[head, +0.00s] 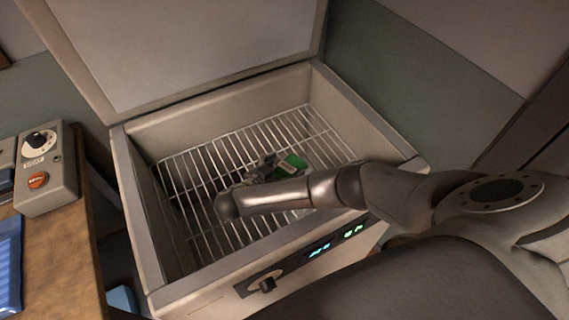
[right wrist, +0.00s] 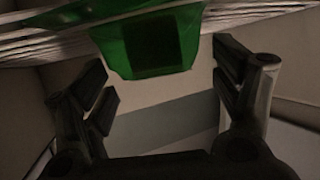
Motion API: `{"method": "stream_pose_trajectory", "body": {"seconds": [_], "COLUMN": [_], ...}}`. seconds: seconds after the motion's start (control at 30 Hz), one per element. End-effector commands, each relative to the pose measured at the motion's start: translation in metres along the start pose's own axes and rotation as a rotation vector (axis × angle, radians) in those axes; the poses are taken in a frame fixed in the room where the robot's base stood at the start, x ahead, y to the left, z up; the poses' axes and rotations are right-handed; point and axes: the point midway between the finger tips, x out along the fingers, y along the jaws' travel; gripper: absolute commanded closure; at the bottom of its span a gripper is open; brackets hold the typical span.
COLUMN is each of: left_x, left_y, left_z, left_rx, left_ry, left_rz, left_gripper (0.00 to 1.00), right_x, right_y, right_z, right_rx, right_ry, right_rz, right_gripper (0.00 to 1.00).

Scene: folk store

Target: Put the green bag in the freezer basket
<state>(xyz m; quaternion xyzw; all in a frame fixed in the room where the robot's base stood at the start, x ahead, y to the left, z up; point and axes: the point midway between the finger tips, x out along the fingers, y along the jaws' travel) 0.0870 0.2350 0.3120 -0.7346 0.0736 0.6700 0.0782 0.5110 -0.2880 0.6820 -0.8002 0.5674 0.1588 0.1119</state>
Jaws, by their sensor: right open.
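The green bag (head: 291,163) lies on the wire freezer basket (head: 190,178) inside the open chest freezer, partly hidden by my right arm and gripper in the head view. My right gripper (head: 264,166) is over the basket, right beside the bag. In the right wrist view, the green bag (right wrist: 150,45) with a dark square on it is just beyond the open fingers of the gripper (right wrist: 168,88), against the wires of the basket (right wrist: 60,35). The fingers are apart and nothing is clearly between them. My left gripper is not in view.
The freezer lid (head: 190,50) stands open at the back. The freezer's front rim (head: 215,275) runs below my right arm, with a knob and lit displays on its front. A wooden table (head: 65,260) at the left holds a control box (head: 50,175) and a blue item (head: 8,265).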

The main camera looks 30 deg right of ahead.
Motion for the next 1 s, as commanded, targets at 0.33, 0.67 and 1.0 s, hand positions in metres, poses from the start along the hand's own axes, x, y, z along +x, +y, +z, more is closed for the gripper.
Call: {"method": "stream_pose_trajectory", "body": {"seconds": [0.33,0.67,1.0], "left_x": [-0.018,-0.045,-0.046], "left_y": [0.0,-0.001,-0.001], "left_z": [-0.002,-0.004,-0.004], "left_rx": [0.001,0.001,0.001], "left_ry": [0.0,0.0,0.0], "left_rz": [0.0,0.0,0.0], "left_gripper": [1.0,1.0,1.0], "right_x": [-0.068,-0.112,-0.117], "right_y": [0.0,0.0,0.0], "right_z": [-0.003,-0.002,0.0], "right_rx": [0.0,0.0,0.001], "right_ry": [-0.005,-0.002,0.0], "right_rz": [-0.001,0.0,0.0], "right_gripper": [0.16,0.16,0.16]}}
